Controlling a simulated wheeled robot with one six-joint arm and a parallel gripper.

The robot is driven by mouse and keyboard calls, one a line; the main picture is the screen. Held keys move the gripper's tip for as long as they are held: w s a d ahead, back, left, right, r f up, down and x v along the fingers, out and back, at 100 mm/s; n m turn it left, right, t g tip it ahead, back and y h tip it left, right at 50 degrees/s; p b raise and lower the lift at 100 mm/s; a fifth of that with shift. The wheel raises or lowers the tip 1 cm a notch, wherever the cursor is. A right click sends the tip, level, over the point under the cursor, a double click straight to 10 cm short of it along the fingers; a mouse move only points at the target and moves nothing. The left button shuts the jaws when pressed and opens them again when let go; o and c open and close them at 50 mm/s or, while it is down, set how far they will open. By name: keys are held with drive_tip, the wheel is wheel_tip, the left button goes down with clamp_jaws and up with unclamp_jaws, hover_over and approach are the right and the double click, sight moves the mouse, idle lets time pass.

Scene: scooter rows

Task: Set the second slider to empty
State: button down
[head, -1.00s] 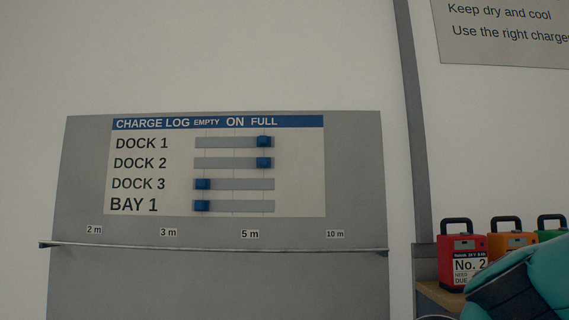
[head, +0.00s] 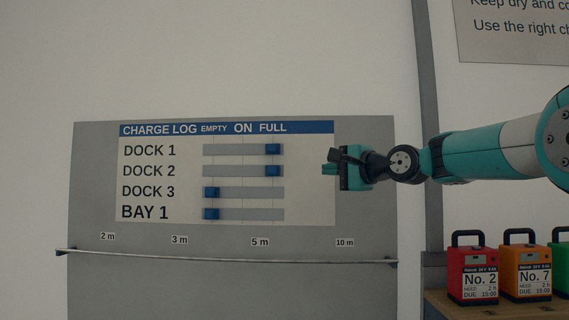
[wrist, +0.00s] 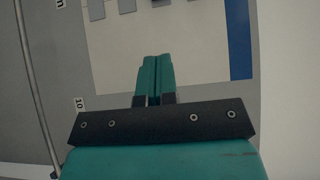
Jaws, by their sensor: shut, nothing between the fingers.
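The charge log board (head: 226,225) hangs on the wall in the head view, with columns marked EMPTY, ON and FULL. The second slider (head: 273,171), in the DOCK 2 row, is a blue block under FULL. The DOCK 1 slider (head: 273,149) is also under FULL. The DOCK 3 slider (head: 211,192) and the BAY 1 slider (head: 211,214) are under EMPTY. My gripper (head: 325,170) is shut and empty, to the right of the second slider at about its height, apart from it in the picture. The wrist view shows its closed teal fingers (wrist: 154,78) over the board.
A thin rail (head: 225,256) runs below the board. At the lower right, a red battery No. 2 (head: 472,265), an orange battery No. 7 (head: 525,262) and a green one (head: 561,262) stand on a wooden shelf. The wall left of the board is clear.

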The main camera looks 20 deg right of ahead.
drive_tip(key=shift+r, duration=0.1)
drive_tip(key=p, duration=0.6)
approach(276, 171)
drive_tip(key=w, duration=0.5)
drive_tip(key=shift+w+d+r, duration=0.15)
drive_tip(key=shift+d+r, duration=0.1)
drive_tip(key=shift+d, duration=0.15)
drive_tip(key=shift+w+a+p, duration=0.15)
drive_tip(key=shift+a+p, duration=0.15)
drive_tip(key=shift+a, duration=0.3)
drive_tip(key=shift+w+a+p, duration=0.15)
drive_tip(key=shift+a+p, duration=0.1)
drive_tip(key=shift+a, duration=0.4)
drive_tip(key=shift+w+a+f, duration=0.2)
drive_tip(key=shift+a, duration=0.3)
